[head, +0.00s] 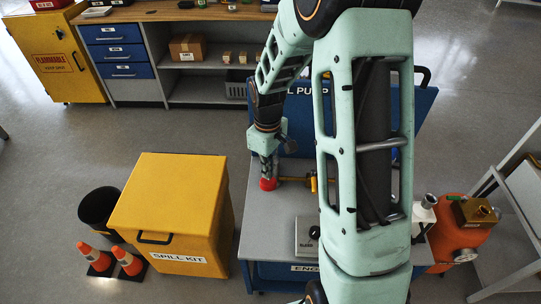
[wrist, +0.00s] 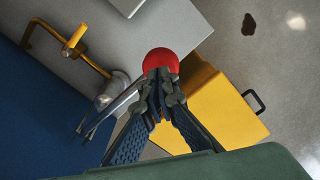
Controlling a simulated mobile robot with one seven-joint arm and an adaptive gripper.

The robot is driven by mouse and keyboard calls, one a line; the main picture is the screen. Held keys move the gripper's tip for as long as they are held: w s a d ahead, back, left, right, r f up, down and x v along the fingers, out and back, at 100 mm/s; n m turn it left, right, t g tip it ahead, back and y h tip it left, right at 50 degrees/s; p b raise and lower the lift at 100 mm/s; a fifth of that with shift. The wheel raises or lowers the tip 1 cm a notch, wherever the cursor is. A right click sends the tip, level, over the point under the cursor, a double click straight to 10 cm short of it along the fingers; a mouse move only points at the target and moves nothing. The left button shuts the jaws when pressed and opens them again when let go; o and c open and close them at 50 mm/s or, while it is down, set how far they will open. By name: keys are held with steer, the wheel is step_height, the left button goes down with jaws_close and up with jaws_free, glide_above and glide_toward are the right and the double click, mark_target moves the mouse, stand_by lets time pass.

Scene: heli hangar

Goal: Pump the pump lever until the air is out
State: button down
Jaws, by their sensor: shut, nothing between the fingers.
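The pump lever ends in a round red knob (head: 268,184), which stands over the grey bench top in the head view. The red knob (wrist: 160,61) is also at the centre of the wrist view. My gripper (head: 268,172) is directly above or against the knob. In the wrist view its fingers (wrist: 160,88) are shut with nothing held between them, and their tips overlap the knob's lower edge. I cannot tell whether they touch it. A silver pump body (wrist: 114,90) and a brass pipe with a yellow handle (wrist: 76,35) show left of the knob. My arm hides part of the bench.
A yellow spill kit box (head: 170,205) stands left of the grey bench (head: 265,225), with a black bin (head: 98,208) and orange cones (head: 128,262) beyond it. An orange tank (head: 462,240) is at the right. Open floor lies behind the box.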

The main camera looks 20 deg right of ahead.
stand_by(0.5)
step_height(320, 180, down, 14)
steer(key=r+b, duration=0.1)
steer(key=b, duration=0.9)
step_height(320, 180, up, 13)
steer(key=p, duration=1)
steer(key=shift+r, duration=0.2)
steer(key=shift+f, duration=0.1)
